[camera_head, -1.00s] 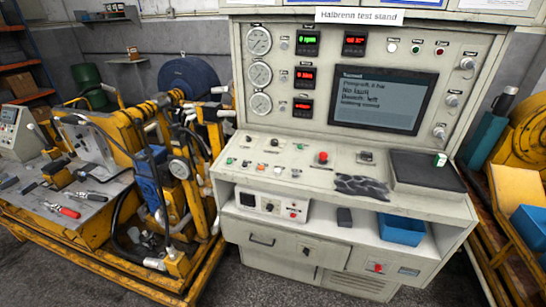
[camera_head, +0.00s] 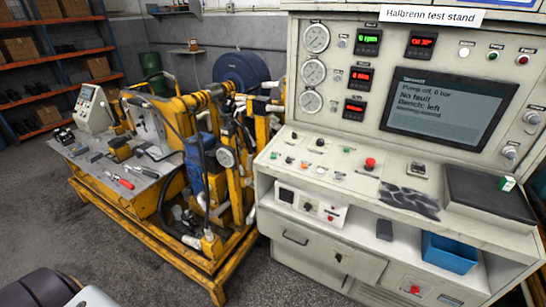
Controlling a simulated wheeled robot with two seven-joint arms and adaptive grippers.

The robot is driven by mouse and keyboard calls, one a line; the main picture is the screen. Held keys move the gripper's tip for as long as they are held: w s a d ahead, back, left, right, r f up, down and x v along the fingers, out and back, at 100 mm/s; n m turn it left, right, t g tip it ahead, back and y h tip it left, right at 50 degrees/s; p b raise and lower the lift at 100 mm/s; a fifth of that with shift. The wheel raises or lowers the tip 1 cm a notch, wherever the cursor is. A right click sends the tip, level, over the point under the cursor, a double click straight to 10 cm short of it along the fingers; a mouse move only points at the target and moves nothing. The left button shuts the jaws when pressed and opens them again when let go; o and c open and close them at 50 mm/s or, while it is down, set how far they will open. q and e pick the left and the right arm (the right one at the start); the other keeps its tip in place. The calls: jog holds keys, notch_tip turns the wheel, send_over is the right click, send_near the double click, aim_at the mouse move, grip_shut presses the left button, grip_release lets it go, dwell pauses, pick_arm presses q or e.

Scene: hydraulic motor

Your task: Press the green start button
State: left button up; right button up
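The test stand (camera_head: 277,175) is at the right, with a sloped control panel below its screen (camera_head: 447,107). A small green button (camera_head: 347,150) is on the panel, left of a larger red mushroom button (camera_head: 370,164). Another small green control (camera_head: 289,158) is at the panel's left end. A green lamp or button (camera_head: 492,56) is at the upper right of the upright face. Their labels are too small to read, so I cannot tell which is the start button. Neither gripper is in view.
A yellow hydraulic rig (camera_head: 135,215) stands left of the stand, with red-handled tools (camera_head: 123,184) on its plate. A black pad (camera_head: 490,193) and a green-and-white box (camera_head: 507,183) are at the panel's right. A blue bin (camera_head: 449,252) is below. Bare floor (camera_head: 50,225) lies front left.

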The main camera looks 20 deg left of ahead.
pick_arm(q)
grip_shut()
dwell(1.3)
